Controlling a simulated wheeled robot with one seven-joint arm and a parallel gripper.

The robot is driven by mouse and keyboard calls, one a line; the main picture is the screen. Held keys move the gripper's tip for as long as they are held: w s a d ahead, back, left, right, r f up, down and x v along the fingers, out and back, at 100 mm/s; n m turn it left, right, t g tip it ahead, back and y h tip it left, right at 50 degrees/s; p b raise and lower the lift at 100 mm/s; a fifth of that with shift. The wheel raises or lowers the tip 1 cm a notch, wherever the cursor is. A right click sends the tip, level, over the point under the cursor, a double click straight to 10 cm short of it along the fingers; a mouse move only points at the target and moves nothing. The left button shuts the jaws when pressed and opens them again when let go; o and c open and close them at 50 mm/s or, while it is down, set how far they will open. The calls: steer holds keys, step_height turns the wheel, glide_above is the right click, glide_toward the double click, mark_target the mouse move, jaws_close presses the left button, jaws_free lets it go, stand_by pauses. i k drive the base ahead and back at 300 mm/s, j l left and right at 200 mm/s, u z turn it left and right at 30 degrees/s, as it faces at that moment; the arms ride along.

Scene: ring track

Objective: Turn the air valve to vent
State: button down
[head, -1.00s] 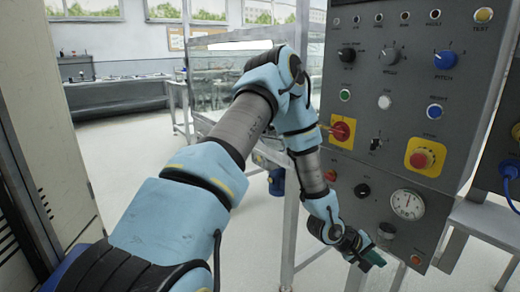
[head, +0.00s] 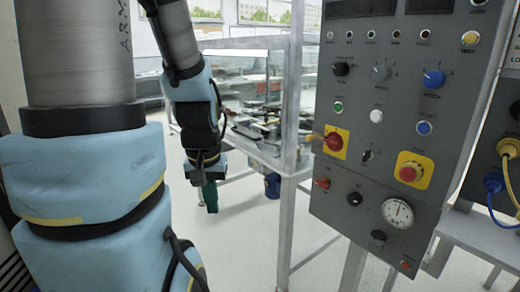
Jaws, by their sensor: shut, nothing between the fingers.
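A grey control panel (head: 336,243) stands at the right in the head view. Low on its left side is a small red handle (head: 322,183), which may be the air valve. Its exact angle and any vent label are too small to read. A black knob (head: 354,199) and a round white gauge (head: 397,212) sit to its right. My gripper (head: 210,197), with green fingers, hangs pointing down well left of the panel. It is shut and empty, and touches nothing that I can see.
Above the red handle is a red rotary switch (head: 334,142) on a yellow plate. A red stop button (head: 408,173) is to the right. A metal frame post (head: 288,225) stands between my gripper and the panel. A blue plug with a cable (head: 494,182) is at far right.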

mark_target(323, 184)
steer(key=z, duration=1.2)
steer(key=k+j+u, duration=0.15)
steer(key=u, duration=0.3)
steer(key=k+j+u, duration=0.1)
steer(key=u, duration=0.3)
steer(key=k+j+u, duration=0.1)
steer(key=j+u, duration=0.2)
steer(key=u, duration=0.15)
